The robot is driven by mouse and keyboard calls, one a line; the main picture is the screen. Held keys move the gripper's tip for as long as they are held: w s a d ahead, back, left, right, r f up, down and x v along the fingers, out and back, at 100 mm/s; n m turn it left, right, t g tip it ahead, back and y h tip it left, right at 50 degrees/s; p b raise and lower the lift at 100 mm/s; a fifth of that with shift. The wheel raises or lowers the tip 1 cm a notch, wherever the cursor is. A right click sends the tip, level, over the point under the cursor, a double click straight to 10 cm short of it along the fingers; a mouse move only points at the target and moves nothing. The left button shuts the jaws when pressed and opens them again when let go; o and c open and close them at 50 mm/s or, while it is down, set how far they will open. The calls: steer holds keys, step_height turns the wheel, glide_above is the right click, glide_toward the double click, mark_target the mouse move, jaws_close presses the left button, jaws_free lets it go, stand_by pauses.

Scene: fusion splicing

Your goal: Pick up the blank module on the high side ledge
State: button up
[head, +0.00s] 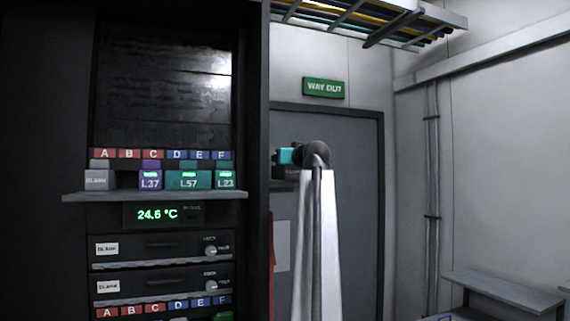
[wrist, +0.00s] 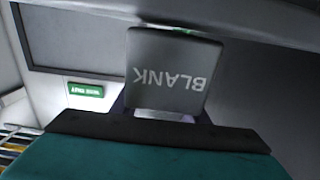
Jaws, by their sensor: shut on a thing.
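The blank module (wrist: 165,75) is a dark grey block with BLANK on its face, upside down in the wrist view. In the head view it is a small dark block (head: 290,171), just above the high side ledge (head: 283,186) at the right edge of the rack. My gripper (head: 288,157), with a teal body, is at the module and shut on it. The fingertips are mostly hidden. I cannot tell whether the module touches the ledge.
The dark rack stands at left, its shelf (head: 155,196) holding another BLANK module (head: 97,180) and modules L37 (head: 150,180), L57 (head: 188,180) and L23 (head: 225,180). A cable tray (head: 372,17) hangs overhead. A grey door (head: 356,180) stands behind my arm.

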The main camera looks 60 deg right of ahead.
steer(key=shift+r+b, duration=0.6)
steer(key=shift+r, duration=0.8)
steer(key=s+a+p, duration=0.1)
steer(key=s+a, duration=0.1)
steer(key=s, duration=0.5)
steer(key=s+a+r+p, duration=0.1)
steer(key=s+a, duration=0.1)
steer(key=s, duration=0.6)
steer(key=shift+a+r+p, duration=0.25)
steer(key=shift+a+p, duration=0.15)
steer(key=shift+s, duration=0.1)
